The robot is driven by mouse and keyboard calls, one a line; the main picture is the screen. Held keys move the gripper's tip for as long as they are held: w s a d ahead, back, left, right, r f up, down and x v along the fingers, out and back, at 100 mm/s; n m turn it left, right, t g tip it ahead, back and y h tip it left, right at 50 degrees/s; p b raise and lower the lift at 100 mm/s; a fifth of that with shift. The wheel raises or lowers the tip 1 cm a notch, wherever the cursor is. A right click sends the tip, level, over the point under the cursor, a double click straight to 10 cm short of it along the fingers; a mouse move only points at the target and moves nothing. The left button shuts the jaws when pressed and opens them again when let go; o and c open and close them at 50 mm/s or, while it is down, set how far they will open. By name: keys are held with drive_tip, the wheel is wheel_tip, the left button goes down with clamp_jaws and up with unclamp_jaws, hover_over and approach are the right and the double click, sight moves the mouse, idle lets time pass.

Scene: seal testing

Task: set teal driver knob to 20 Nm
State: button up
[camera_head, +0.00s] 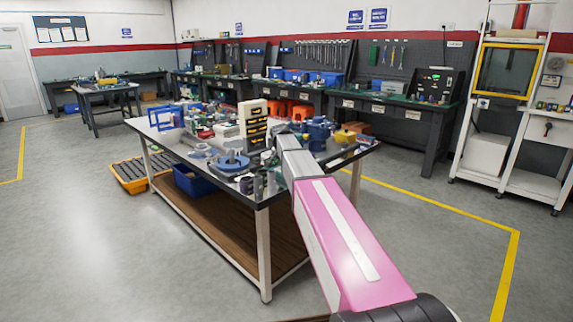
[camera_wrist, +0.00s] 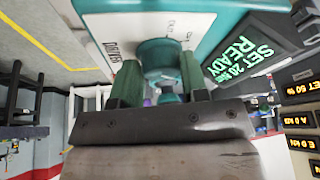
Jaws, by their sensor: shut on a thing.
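The teal driver knob (camera_wrist: 158,55) shows in the wrist view on the pale face of a box labelled "DRIVER" (camera_wrist: 108,30). My gripper (camera_wrist: 160,78) has a dark green finger on each side of the knob and is shut on it. The box's black display (camera_wrist: 243,50) reads "SET 20 Nm READY" in green, tilted in the picture. Small marks, one like "OUT", are printed beside the knob; any pointer on the knob is hard to make out. In the head view my arm reaches over the workbench (camera_head: 262,206), and I cannot make out the gripper or knob.
A stack of amber readouts (camera_wrist: 300,120) stands close at right in the wrist view. The bench also holds a blue round fixture (camera_head: 232,162), a blue valve-like part (camera_head: 318,128) and many small parts. Open floor (camera_head: 90,235) lies left of the bench.

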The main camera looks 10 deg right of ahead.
drive_tip(key=shift+a, duration=0.15)
drive_tip(key=o, duration=0.9)
drive_tip(key=shift+w+f, duration=0.1)
drive_tip(key=v, duration=1.1)
